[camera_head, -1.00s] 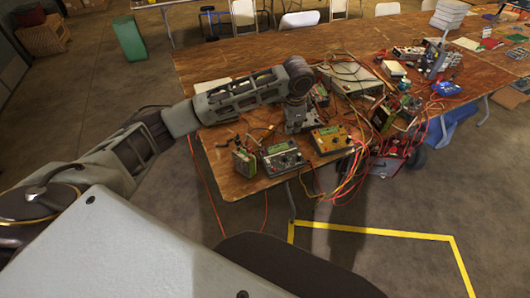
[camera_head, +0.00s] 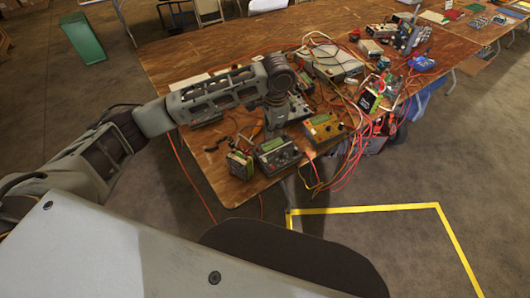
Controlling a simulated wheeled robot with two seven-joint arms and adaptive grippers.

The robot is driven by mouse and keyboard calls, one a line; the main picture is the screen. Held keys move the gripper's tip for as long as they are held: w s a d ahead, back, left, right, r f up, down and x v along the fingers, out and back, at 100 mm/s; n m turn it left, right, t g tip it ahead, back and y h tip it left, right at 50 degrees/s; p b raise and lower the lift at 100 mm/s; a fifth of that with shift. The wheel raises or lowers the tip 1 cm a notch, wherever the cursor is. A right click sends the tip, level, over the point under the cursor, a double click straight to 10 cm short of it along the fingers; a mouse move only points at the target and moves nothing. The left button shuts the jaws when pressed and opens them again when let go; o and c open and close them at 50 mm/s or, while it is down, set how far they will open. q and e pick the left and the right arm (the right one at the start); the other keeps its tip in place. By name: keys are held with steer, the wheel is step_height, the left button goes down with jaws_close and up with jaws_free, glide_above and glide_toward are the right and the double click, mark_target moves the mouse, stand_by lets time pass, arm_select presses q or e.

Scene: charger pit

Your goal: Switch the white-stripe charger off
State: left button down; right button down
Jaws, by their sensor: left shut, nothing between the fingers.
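A dark grey charger (camera_head: 278,154) with a green screen and knobs sits near the table's front edge. A yellow-orange charger (camera_head: 323,131) stands to its right. Another grey charger (camera_head: 297,107) is behind them, partly hidden by my left gripper. I cannot make out a white stripe on any of them at this size. My left gripper (camera_head: 273,133) points down just behind the dark grey charger, shut and empty. Whether it touches the charger I cannot tell. My right gripper is not in view.
A green-labelled battery pack (camera_head: 240,164) stands left of the dark grey charger. Red and orange cables (camera_head: 352,155) tangle at the right and hang over the edge of the wooden table (camera_head: 222,185). A large grey device (camera_head: 332,62) lies behind. Yellow tape (camera_head: 365,209) marks the floor.

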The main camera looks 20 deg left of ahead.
arm_select(q)
steer(key=shift+s+a+n, duration=0.25)
steer(key=shift+s+n, duration=0.05)
steer(key=shift+n, duration=0.3)
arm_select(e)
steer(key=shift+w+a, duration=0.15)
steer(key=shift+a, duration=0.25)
arm_select(q)
steer(key=shift+n, duration=0.3)
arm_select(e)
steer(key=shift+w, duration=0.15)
arm_select(q)
steer(key=shift+n, duration=0.3)
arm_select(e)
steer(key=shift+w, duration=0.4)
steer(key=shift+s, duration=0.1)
